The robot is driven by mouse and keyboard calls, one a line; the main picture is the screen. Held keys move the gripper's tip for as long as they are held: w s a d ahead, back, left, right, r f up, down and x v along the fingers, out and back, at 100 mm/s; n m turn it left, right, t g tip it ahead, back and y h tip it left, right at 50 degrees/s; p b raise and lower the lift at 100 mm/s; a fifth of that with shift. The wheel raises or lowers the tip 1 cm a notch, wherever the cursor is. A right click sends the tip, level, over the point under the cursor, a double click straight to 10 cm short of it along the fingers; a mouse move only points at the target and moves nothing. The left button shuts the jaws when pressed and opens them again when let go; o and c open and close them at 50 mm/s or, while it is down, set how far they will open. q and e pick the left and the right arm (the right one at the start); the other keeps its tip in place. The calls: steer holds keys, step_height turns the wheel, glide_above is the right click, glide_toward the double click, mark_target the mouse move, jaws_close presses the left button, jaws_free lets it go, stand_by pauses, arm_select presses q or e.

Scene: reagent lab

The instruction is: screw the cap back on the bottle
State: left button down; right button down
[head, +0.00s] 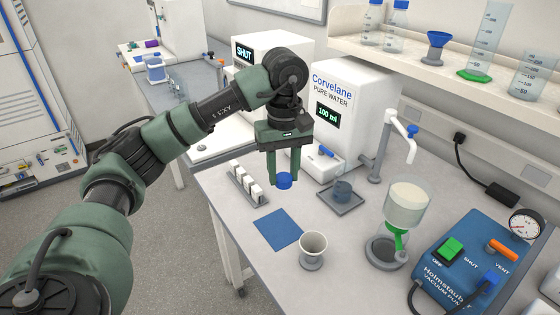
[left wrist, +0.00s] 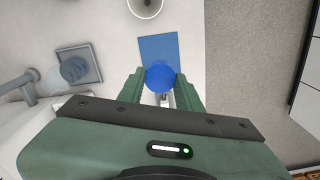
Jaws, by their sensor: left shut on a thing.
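My left gripper (head: 285,182) points down over the bench and is shut on a blue cap (head: 284,181). The cap also shows between the fingertips in the left wrist view (left wrist: 160,77), held above the bench near the blue mat. My right gripper is not in view.
A blue mat (head: 278,229) lies bare on the bench, with a pale cup (head: 313,249) beside it. A rack of white pieces (head: 245,184) stands left of the gripper. The water dispenser (head: 348,120), filter flask (head: 404,205) and vacuum pump (head: 470,265) stand to the right.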

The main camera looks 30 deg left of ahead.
arm_select(q)
steer(key=s+d+f+m, duration=0.8)
steer(key=s+d+m, duration=0.2)
steer(key=s, duration=0.4)
steer(key=shift+d+f, duration=0.15)
steer(key=shift+d, duration=0.6)
